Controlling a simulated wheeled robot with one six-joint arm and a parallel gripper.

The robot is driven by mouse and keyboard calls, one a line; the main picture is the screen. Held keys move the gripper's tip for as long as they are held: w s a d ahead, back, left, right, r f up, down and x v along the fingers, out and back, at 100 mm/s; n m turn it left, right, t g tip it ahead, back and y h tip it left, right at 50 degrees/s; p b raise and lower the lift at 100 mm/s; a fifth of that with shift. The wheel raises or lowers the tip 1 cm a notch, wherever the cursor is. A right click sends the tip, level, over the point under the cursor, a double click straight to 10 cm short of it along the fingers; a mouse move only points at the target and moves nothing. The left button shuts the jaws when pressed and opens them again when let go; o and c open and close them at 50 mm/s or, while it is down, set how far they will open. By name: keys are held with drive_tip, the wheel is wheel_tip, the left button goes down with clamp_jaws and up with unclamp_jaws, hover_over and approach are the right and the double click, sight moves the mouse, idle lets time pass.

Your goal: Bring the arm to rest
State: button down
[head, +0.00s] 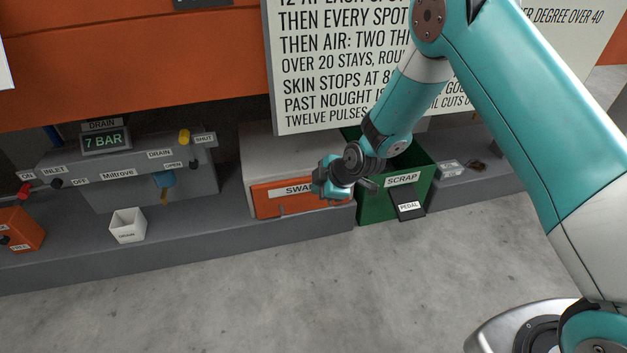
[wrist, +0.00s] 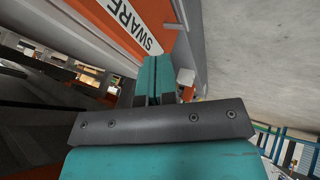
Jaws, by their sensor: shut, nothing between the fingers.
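My arm (head: 538,110) is teal and reaches in from the right in the head view, bent at the elbow near the top. The drawer label also shows close by in the wrist view (wrist: 135,25). I cannot tell whether the gripper touches the drawer front.
A green SCRAP bin (head: 385,208) with a pedal (head: 409,207) stands right of the gripper. A grey Miltrove unit (head: 150,180), a white drain cup (head: 127,225) and an orange box (head: 20,230) are at left. A printed board (head: 330,85) stands behind. The floor in front is clear.

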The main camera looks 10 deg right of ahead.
drive_tip(key=s+r+m+g+p, duration=0.1)
drive_tip(key=s+r+m+p, duration=0.1)
drive_tip(key=s+r, duration=0.5)
drive_tip(key=s+r+m+g+p, duration=0.1)
drive_tip(key=s+r+p, duration=0.15)
drive_tip(key=r, duration=0.85)
drive_tip(key=s+r+m+g+p, duration=0.15)
drive_tip(key=s+r, duration=0.25)
drive_tip(key=r, duration=0.6)
drive_tip(key=s+d+r+m+g+p, duration=0.1)
drive_tip(key=s+r+m+p, duration=0.2)
drive_tip(key=s+r, duration=0.55)
drive_tip(key=s+d+r+m+g+p, duration=0.1)
drive_tip(key=s+r+m+p, duration=0.2)
drive_tip(key=s+r, duration=0.55)
wheel_tip(320, 180, up, 33)
drive_tip(key=s+p, duration=0.2)
drive_tip(key=p, duration=3.4)
drive_tip(key=shift+d+h+p, duration=0.15)
drive_tip(key=shift+h+p, duration=0.15)
drive_tip(key=shift+r, duration=0.1)
drive_tip(key=shift+s, duration=0.15)
